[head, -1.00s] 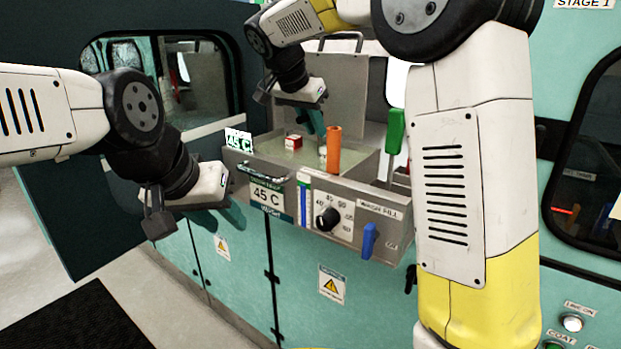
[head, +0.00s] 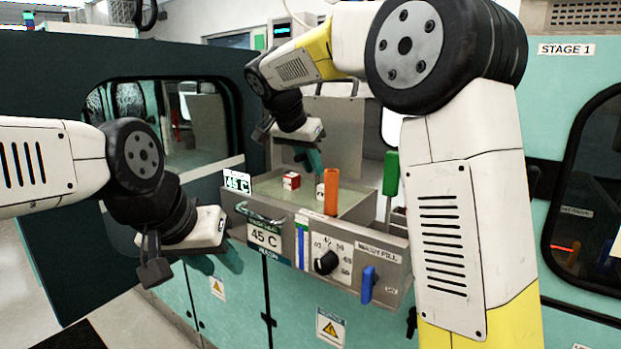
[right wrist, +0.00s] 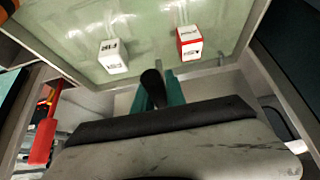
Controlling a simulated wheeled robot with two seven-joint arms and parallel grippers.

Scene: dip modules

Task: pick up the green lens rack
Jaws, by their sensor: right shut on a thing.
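My right gripper (head: 314,160) reaches over the far side of a water-filled metal tank (head: 357,206). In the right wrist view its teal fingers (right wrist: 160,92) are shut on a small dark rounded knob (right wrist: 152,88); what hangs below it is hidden. I cannot make out a green lens rack for certain.
In the tank are a red-and-white block (head: 291,181) and a white block (head: 320,190). A dial (head: 326,262) and blue lever (head: 367,284) are on the front panel. A red handle (right wrist: 42,142) shows beside the tank.

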